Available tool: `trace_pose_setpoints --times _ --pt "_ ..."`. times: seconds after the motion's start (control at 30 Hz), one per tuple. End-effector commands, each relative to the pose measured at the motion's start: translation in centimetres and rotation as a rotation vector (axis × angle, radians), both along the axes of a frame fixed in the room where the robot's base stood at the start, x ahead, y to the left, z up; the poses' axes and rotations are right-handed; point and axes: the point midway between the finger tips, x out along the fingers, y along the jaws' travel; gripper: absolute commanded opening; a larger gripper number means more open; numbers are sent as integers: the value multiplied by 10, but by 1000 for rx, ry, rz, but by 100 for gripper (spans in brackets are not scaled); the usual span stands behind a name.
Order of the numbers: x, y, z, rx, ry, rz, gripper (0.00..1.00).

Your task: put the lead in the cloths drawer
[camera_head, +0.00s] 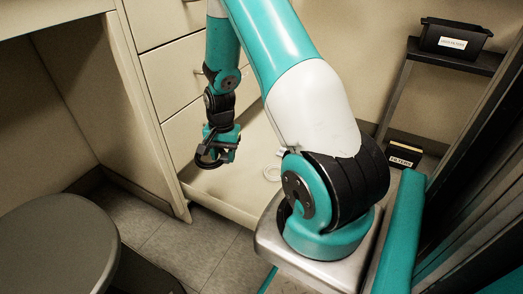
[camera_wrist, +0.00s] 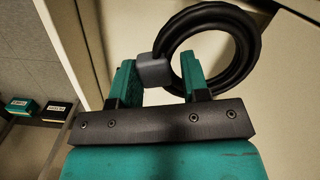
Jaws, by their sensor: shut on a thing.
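The lead is a black coiled ring (camera_wrist: 243,62) with a dark block (camera_wrist: 153,70) on it. My gripper (camera_wrist: 160,84) is shut on the lead in the wrist view, with the block between its fingers and the coil beyond the tips. In the head view, my gripper (camera_head: 219,148) hangs at the front of the beige drawer unit, and the dark lead (camera_head: 203,163) shows at its tip. Drawer fronts (camera_head: 165,20) rise behind it. Below it is a pale open space (camera_head: 235,182), seemingly a pulled-out drawer. I can read no drawer label naming cloths.
A dark round stool (camera_head: 55,245) stands at front left. At right are a black labelled bin (camera_head: 455,40) on a shelf and a box marked FILTERS (camera_head: 403,154). Some tiled floor (camera_head: 200,245) is clear.

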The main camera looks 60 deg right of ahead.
Motion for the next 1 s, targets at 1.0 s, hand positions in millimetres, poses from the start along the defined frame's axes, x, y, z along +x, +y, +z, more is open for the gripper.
trace_pose_setpoints --times 1.0 --pt "-50 -76 -216 29 -15 -710 0"
